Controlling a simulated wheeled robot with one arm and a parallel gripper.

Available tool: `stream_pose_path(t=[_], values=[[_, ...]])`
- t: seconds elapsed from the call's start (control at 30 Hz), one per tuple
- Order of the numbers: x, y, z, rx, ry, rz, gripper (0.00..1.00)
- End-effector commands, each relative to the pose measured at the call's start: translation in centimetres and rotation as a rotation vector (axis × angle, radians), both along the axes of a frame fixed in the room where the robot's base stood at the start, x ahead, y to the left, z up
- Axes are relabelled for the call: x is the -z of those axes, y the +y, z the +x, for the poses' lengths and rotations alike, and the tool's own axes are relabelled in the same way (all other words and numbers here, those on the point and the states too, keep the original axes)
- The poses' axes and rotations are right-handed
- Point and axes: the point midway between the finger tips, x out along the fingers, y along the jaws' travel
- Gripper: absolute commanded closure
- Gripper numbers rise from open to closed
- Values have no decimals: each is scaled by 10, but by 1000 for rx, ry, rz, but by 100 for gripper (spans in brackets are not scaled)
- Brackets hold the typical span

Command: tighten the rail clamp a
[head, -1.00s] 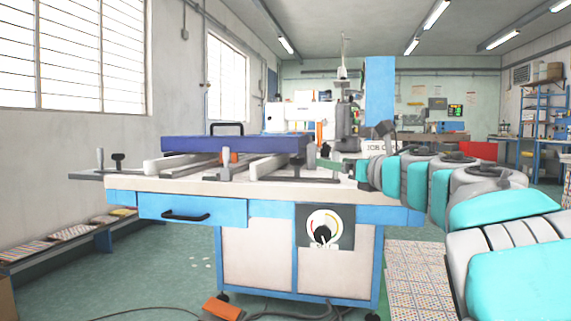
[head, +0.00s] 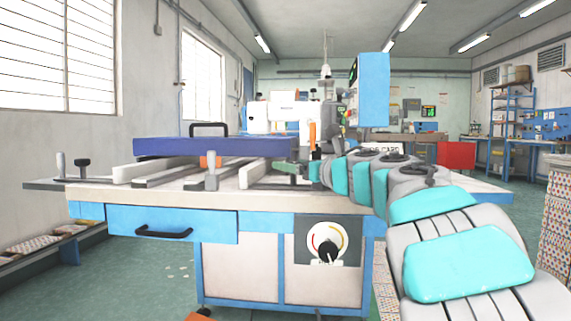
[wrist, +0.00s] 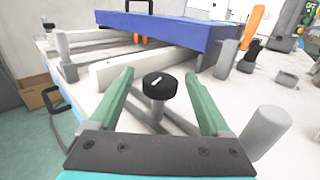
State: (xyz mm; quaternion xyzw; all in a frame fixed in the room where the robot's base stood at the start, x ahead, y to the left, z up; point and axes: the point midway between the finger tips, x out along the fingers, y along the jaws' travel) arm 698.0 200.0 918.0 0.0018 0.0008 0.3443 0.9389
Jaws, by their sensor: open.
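In the wrist view, a round black knob (wrist: 160,86) with a white mark tops a grey post. It stands between the two green fingers of my gripper (wrist: 157,77), which are open, one at each side, with gaps visible. I see no label saying which clamp it is. Another black knob (head: 82,163) stands at the table's left end.
A blue slab (head: 225,147) with a black handle lies across pale rails (head: 150,171). A grey upright post (wrist: 266,130) stands close to the right finger. A second grey post (head: 211,178) rises at the table's front. A white sewing machine (head: 283,113) stands behind.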

Motion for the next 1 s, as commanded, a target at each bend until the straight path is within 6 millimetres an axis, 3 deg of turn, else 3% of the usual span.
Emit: stream_pose_path(t=[0.23, 0.6, 1.0], values=[[0, 20, 23, -1, 0, 0, 18], [1, 23, 28, 1, 1, 1, 19], [0, 23, 28, 1, 1, 1, 64]])
